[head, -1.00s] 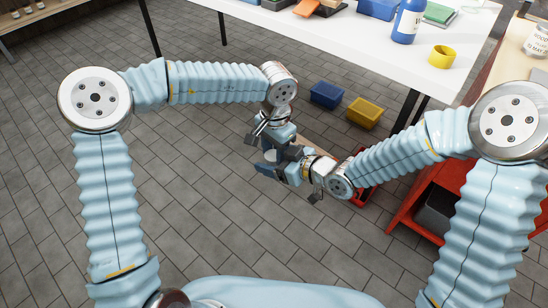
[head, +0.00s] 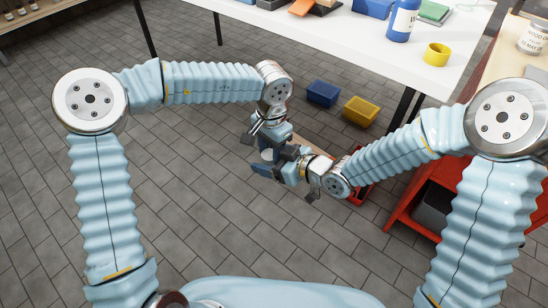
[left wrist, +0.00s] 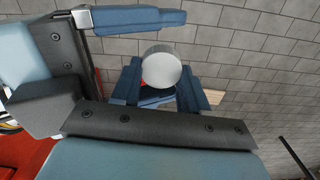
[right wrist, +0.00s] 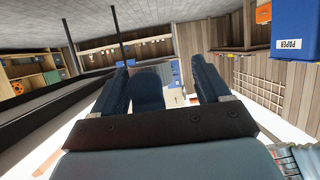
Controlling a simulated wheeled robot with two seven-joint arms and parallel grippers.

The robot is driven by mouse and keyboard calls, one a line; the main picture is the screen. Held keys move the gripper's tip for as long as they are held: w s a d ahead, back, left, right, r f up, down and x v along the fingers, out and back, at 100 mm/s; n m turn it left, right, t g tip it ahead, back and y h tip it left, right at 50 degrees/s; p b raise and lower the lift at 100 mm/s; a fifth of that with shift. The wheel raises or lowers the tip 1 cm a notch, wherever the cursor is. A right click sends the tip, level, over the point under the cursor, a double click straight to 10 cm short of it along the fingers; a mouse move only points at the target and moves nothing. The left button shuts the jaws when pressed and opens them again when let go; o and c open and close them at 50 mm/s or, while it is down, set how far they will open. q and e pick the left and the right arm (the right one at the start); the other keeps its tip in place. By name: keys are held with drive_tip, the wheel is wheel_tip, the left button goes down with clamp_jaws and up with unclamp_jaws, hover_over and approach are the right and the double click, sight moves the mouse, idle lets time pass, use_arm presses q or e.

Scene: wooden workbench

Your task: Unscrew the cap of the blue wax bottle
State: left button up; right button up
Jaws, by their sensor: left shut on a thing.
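A blue bottle (head: 402,20) with a white label stands on the white table; its top is cut off by the picture edge. My left gripper (left wrist: 160,80) is shut on a pale grey-white round piece (left wrist: 162,62) that looks like a cap; it also shows small in the head view (head: 268,155). Whether anything is attached beneath it is hidden. My right gripper (right wrist: 160,78) has its fingers apart, around a dark blue form that looks like a left finger. One right finger (left wrist: 138,20) passes beside the round piece with a gap. Both grippers meet well in front of the table.
The white table (head: 340,38) also holds a yellow cup (head: 437,54). A blue bin (head: 322,93) and a yellow bin (head: 360,111) sit below it. A red cabinet (head: 412,212) stands at the right. The tiled floor at the left is clear.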

use_arm(q)
drive_tip(key=shift+a+r, duration=0.1)
use_arm(e)
drive_tip(key=s+d+r+n+g+y, duration=0.1)
drive_tip(key=s+d+r+n+g, duration=0.1)
drive_tip(key=s+d+r, duration=0.5)
use_arm(q)
drive_tip(key=s+a+r+n, duration=0.2)
drive_tip(key=a+r+n, duration=0.1)
drive_tip(key=r, duration=0.2)
drive_tip(key=shift+a, duration=0.2)
use_arm(e)
drive_tip(key=w+a+f, duration=0.2)
drive_tip(key=w+a, duration=0.4)
drive_tip(key=a, duration=0.2)
drive_tip(key=shift+a+f, duration=0.25)
drive_tip(key=shift+f, duration=0.05)
drive_tip(key=shift+c, duration=0.2)
